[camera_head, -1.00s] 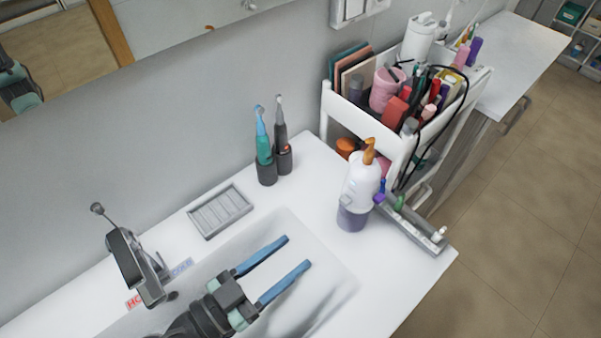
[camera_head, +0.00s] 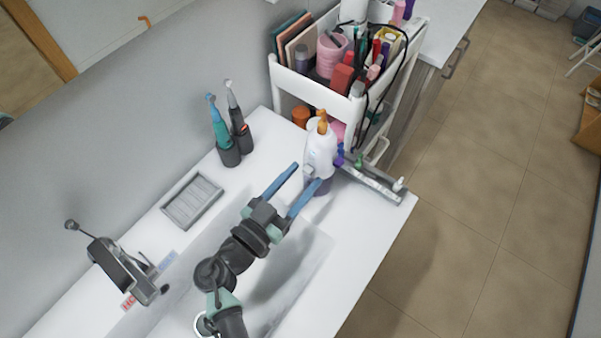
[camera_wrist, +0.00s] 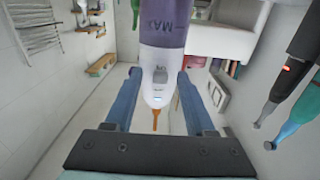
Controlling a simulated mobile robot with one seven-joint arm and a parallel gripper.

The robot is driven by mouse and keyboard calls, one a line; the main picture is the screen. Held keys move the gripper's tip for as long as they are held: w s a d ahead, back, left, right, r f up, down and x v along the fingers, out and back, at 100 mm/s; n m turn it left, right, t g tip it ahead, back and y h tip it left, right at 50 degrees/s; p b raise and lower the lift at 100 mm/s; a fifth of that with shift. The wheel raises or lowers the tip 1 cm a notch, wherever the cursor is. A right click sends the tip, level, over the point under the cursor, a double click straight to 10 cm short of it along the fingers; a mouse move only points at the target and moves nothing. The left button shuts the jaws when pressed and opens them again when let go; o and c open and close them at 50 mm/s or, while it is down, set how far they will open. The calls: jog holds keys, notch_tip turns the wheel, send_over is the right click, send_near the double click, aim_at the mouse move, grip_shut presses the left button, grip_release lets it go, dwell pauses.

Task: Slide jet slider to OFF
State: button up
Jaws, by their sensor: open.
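The jet device, a white water flosser (camera_head: 320,147) with a purple tank and an orange tip, stands upright near the counter's right end. In the wrist view the flosser (camera_wrist: 157,97) appears upside down, its orange tip pointing down. A small grey slider (camera_wrist: 160,75) shows on its white body, with small marks beside it too fine to read. My gripper (camera_head: 306,174) is open, its blue fingers pointing at the flosser. In the wrist view the fingers of my gripper (camera_wrist: 158,74) appear on either side of the white body; I cannot tell whether they touch it.
Two electric toothbrushes (camera_head: 230,140) stand at the wall, left of the flosser. A grey soap tray (camera_head: 192,201) and a faucet (camera_head: 122,272) are further left. A white cart (camera_head: 287,83) full of cosmetics stands behind. A narrow grey tray (camera_head: 372,183) lies right of the flosser.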

jog(key=shift+w+d, duration=0.1)
jog(key=shift+w, duration=0.1)
grip_shut()
dwell(1.4)
